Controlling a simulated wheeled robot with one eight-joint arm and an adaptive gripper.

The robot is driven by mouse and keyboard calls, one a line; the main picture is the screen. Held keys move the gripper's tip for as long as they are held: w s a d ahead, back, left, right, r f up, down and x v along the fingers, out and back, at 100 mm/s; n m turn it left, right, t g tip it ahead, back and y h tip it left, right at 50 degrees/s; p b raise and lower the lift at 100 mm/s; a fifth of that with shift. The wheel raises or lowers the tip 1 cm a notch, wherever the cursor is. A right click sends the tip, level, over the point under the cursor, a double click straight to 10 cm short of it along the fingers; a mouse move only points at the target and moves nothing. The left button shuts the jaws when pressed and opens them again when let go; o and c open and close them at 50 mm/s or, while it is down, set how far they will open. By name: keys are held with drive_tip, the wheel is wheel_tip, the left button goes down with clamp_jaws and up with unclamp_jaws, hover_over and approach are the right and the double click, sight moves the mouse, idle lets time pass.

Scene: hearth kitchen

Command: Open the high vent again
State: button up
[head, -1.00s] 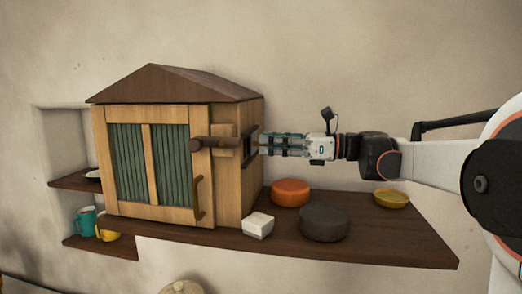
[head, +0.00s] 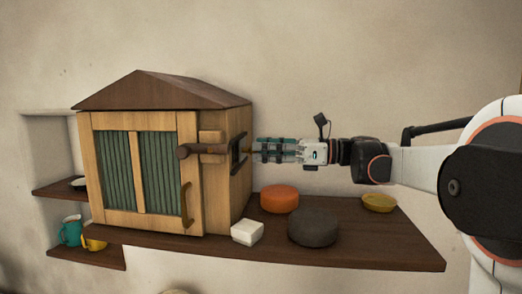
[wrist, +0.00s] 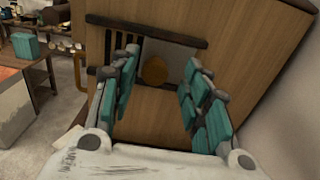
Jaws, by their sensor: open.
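The vent is on the right side wall of the wooden cabinet (head: 215,195). In the head view its dark frame (head: 238,152) shows edge-on. In the wrist view a grey panel (wrist: 180,55) with a round wooden knob (wrist: 154,72) sits between two dark rails (wrist: 147,31). My gripper (head: 256,151) is open and points left at the vent, just off the wall. In the wrist view the knob lies between the spread teal fingers (wrist: 160,65). I see no finger closed on it. How far the panel covers the opening is hard to tell.
A dark shelf (head: 370,240) carries the cabinet, a white block (head: 247,232), an orange round (head: 279,199), a dark round (head: 313,228) and a yellow bowl (head: 379,203). A dark bar (head: 205,149) and a handle (head: 187,205) stick out at the cabinet front.

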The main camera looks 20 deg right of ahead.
drive_tip(key=v, duration=1)
drive_tip(key=shift+s+d, duration=0.15)
drive_tip(key=shift+d, duration=0.2)
drive_tip(key=shift+a, duration=0.1)
